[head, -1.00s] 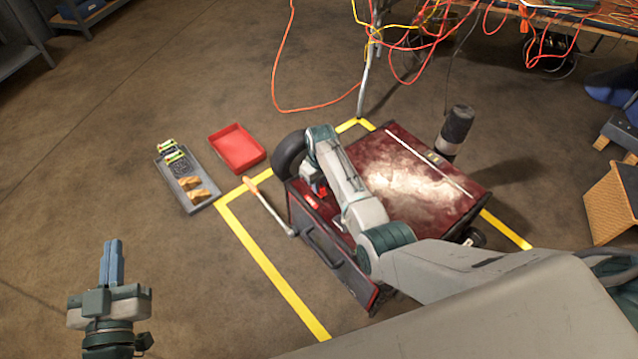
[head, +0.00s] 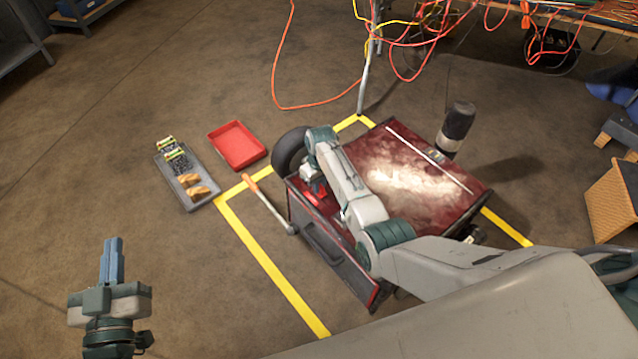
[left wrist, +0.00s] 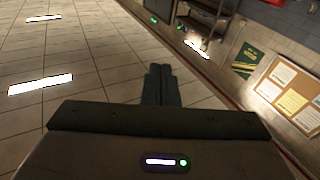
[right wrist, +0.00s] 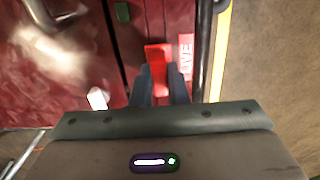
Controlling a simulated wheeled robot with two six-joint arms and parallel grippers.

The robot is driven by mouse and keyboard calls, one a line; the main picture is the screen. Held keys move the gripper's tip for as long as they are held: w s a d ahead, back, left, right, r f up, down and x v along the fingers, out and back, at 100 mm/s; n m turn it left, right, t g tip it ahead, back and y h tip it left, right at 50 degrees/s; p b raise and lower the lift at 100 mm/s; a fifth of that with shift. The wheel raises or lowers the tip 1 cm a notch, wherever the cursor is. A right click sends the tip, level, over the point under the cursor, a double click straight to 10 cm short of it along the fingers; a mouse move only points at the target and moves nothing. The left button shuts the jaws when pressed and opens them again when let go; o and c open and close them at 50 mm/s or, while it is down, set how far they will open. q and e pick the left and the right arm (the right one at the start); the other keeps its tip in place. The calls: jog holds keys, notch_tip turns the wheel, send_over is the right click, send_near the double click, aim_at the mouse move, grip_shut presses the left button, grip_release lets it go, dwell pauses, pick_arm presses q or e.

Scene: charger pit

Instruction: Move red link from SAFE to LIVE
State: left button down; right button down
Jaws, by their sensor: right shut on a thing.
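The red link (right wrist: 158,58) is between the fingertips of my right gripper (right wrist: 158,80) in the right wrist view. It is beside the red label reading LIVE (right wrist: 186,57), on the cart's dark red face. In the head view my right gripper (head: 314,184) is low at the cart's left end, with a red patch (head: 321,198) at its tip. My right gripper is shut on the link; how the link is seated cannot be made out. No SAFE label is readable. My left gripper (head: 112,262) is shut and empty, far left of the cart; its fingers (left wrist: 160,85) are together in the left wrist view.
The dark red cart (head: 440,200) stands inside yellow floor tape (head: 262,262). A red tray (head: 237,146) and a grey tray (head: 205,190) with small parts lie on the floor. Cables hang from a bench behind.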

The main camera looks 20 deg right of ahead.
pick_arm(q)
jog(key=shift+f, duration=0.2)
pick_arm(e)
jog(key=shift+f, duration=0.35)
jog(key=c, duration=1.3)
grip_release()
jog(key=shift+c, duration=0.2)
pick_arm(q)
jog(key=shift+r, duration=0.1)
